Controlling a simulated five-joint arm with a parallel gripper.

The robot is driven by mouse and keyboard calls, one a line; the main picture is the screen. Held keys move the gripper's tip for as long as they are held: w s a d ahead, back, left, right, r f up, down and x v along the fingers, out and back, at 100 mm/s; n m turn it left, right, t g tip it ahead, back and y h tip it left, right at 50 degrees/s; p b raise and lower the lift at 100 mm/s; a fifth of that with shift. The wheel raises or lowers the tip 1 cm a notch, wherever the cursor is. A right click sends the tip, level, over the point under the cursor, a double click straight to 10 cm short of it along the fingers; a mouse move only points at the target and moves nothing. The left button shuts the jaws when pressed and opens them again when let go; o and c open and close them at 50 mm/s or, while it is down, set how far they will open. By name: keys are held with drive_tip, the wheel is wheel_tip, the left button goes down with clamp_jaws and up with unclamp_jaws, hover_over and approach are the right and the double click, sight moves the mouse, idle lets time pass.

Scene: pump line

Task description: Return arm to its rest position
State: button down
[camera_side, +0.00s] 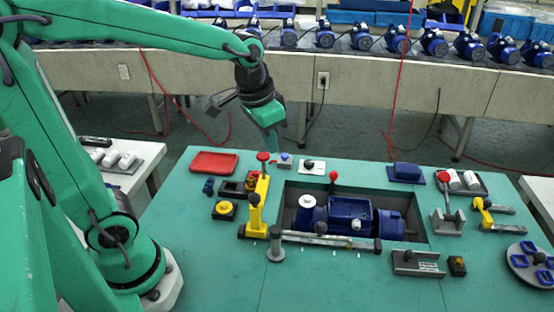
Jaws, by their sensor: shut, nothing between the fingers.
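My gripper (271,143) hangs from the green arm above the back edge of the green worktable (215,275). It points down and is shut, with nothing held. Its tip is close to a red-knobbed lever (263,157) in the picture; I cannot tell whether they touch. My arm reaches from the left over the table's far left part. A blue pump (350,213) lies in the recess in the middle of the table, to the right of and nearer than my gripper.
A red tray (213,163) lies left of my gripper. A yellow clamp (257,207) stands at the recess's left. A blue block (406,173), a grey bracket (417,263) and a round grey plate (532,265) are to the right. The table's front left is clear. Behind runs a conveyor (360,75) with blue pumps.

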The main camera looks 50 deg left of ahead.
drive_tip(key=s+a+r+n+t, duration=0.1)
drive_tip(key=s+t, duration=0.1)
drive_tip(key=s, duration=0.9)
drive_tip(key=shift+r+n+t, duration=0.3)
drive_tip(key=shift+r+t, duration=0.1)
idle(0.6)
